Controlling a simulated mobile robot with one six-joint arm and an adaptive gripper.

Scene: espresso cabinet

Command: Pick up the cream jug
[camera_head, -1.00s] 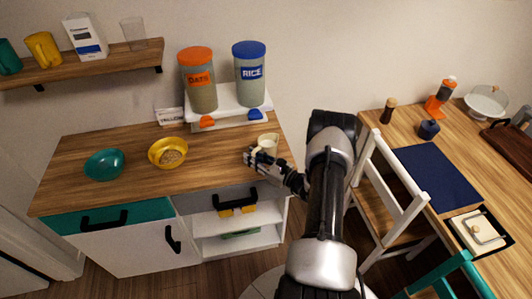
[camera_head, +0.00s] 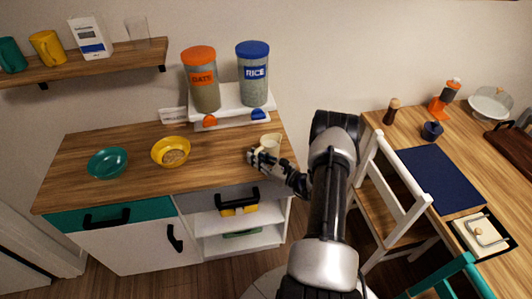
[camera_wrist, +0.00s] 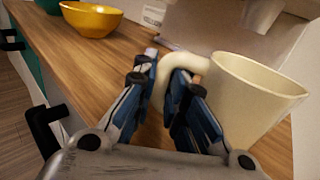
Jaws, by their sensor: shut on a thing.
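The cream jug (camera_head: 272,143) is at the right end of the wooden cabinet top, in front of the dispenser stand. In the wrist view the jug (camera_wrist: 250,98) fills the right side, roughly upright, with its open rim up and its handle pointing left. My gripper (camera_head: 256,157) reaches it from the front. In the wrist view my gripper (camera_wrist: 172,88) has its blue-padded fingers on both sides of the jug's handle, shut on it. The jug's base is hidden behind the fingers, so I cannot tell whether it touches the wood.
Dispensers of oats (camera_head: 203,80) and rice (camera_head: 253,73) stand on a white stand (camera_head: 228,102) behind the jug. A yellow bowl (camera_head: 171,151) and a teal bowl (camera_head: 108,163) sit to the left. A white chair (camera_head: 387,190) and a table (camera_head: 500,175) are at the right.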

